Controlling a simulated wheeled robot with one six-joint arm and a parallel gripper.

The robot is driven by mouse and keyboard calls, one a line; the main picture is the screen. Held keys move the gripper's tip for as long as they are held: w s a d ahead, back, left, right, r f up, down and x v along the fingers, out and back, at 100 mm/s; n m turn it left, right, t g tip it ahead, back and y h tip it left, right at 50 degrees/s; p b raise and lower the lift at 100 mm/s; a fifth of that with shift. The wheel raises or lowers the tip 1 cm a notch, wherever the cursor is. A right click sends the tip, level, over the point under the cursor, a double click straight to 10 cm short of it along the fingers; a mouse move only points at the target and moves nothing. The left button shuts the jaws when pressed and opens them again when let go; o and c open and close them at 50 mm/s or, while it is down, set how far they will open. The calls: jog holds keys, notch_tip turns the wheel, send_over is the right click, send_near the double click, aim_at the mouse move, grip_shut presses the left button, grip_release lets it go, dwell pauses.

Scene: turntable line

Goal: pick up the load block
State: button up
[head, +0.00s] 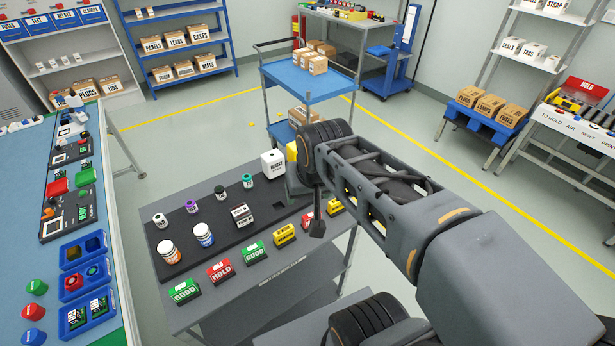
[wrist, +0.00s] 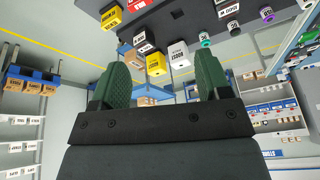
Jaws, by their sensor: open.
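I cannot read for certain which block is the load block. A white labelled cube (head: 272,162) stands at the far edge of the grey bench; it also shows in the wrist view (wrist: 178,54). A yellow block, partly hidden by my arm in the head view, shows beside it in the wrist view (wrist: 155,63). A dark block with a white label (head: 242,216) stands mid-bench among small jars. My gripper (wrist: 164,78) is open and empty, its two green fingers apart. The cube and yellow block appear between the fingers in the picture, beyond them and not touching.
Green, red and yellow sign blocks (head: 220,272) line the bench front. A blue cart (head: 335,82) with boxes stands behind. A blue-topped table (head: 40,260) is on the left.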

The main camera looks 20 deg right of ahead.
jog(key=shift+o, duration=1.4)
jog(key=w+d+m+g, duration=0.1)
jog(key=w+d+m, duration=0.1)
jog(key=w, duration=0.6)
jog(key=shift+d+f+m+b, duration=0.2)
jog(key=shift+m+b, duration=0.2)
jog(key=shift+m, duration=0.4)
jog(key=w+d+f+m+g+b, duration=0.1)
jog(key=w+d+f+m, duration=0.35)
jog(key=w, duration=0.25)
jog(key=w+d+f+m+g+b, duration=0.1)
jog(key=w+d+f+m+g, duration=0.15)
jog(key=w+f+m, duration=0.4)
jog(key=shift+n+t, duration=0.25)
jog(key=shift+n, duration=0.55)
jog(key=f, duration=0.2)
jog(key=w+d+f, duration=0.1)
jog(key=w+f+p, duration=0.1)
jog(key=f, duration=0.1)
jog(key=shift+d+f, duration=0.15)
jog(key=shift+f, duration=0.2)
jog(key=shift+s+f+p, duration=0.2)
jog(key=shift+f+p, duration=0.7)
jog(key=shift+f, duration=2.35)
